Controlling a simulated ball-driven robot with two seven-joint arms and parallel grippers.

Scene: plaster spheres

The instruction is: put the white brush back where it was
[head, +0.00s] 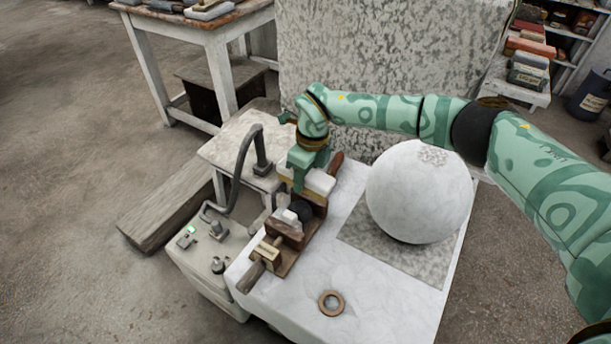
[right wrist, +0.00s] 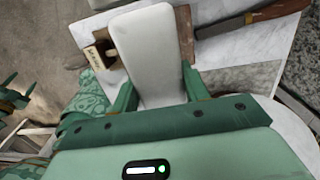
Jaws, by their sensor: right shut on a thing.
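The white brush (head: 321,182) is a pale block with a yellowish underside. My right gripper (head: 299,178) is shut on it from above, at the back end of the brown wooden rack (head: 287,260). The right wrist view shows the brush's long white back (right wrist: 152,50) between the two green fingers of my right gripper (right wrist: 160,92). The brush covers part of the rack there. I cannot tell whether its underside rests in the rack or hangs just above it.
The rack also holds a dark round item and a small wooden block (head: 267,250). A large plaster sphere (head: 418,192) stands close on the right. A brown ring (head: 331,302) lies in front. A brown handle (head: 337,161) lies behind the rack.

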